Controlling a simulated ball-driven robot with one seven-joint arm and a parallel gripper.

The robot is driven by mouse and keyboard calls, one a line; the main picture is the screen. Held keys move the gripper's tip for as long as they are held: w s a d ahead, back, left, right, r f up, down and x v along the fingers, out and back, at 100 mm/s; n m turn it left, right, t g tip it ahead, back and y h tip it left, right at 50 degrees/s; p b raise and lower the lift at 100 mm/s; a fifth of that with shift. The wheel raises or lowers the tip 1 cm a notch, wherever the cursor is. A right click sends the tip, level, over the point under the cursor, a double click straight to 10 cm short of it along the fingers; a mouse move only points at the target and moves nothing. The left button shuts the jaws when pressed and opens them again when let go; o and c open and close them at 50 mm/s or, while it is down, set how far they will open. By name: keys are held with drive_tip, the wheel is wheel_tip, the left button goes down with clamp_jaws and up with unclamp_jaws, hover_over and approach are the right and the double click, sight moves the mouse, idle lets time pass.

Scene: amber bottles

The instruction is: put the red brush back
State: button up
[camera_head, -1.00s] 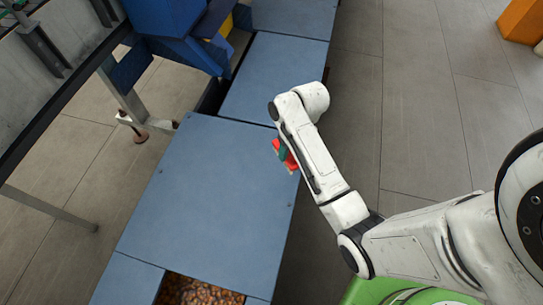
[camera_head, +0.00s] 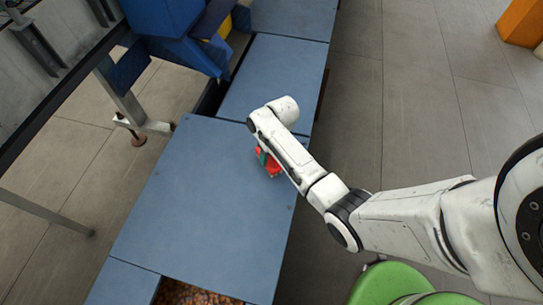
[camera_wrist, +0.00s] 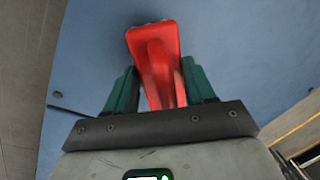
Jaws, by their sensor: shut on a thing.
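The red brush (camera_wrist: 158,60) is between the two green fingers of my gripper (camera_wrist: 161,88) in the wrist view. The fingers are shut on it, one on each side, and its wide end points away from the gripper. In the head view, part of the red brush (camera_head: 273,168) shows beside my white arm, over the blue table top (camera_head: 200,210). The arm hides most of my gripper (camera_head: 264,158) there. I cannot tell whether the brush touches the blue surface.
An opening with many small amber items (camera_head: 195,292) lies at the near end of the blue surface. Blue boxes (camera_head: 175,30) stand at the far left, beside a grey metal frame (camera_head: 50,60). An orange block (camera_head: 522,22) stands far right. The blue top is otherwise bare.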

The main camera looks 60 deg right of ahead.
drive_tip(key=o, duration=1.2)
wheel_tip(320, 180, up, 12)
drive_tip(key=d+p, duration=0.2)
drive_tip(key=s+a+f+n, duration=0.1)
drive_tip(key=s+a+n, duration=0.2)
drive_tip(key=s+a, duration=0.85)
drive_tip(key=s+a+r+n+h, duration=0.1)
drive_tip(key=s+a+r, duration=0.2)
drive_tip(key=s, duration=0.4)
drive_tip(key=shift+s+a+r+n+h, duration=0.25)
drive_tip(key=shift+s+a+n+h, duration=0.05)
drive_tip(key=shift+h, duration=0.1)
drive_tip(key=shift+r, duration=0.1)
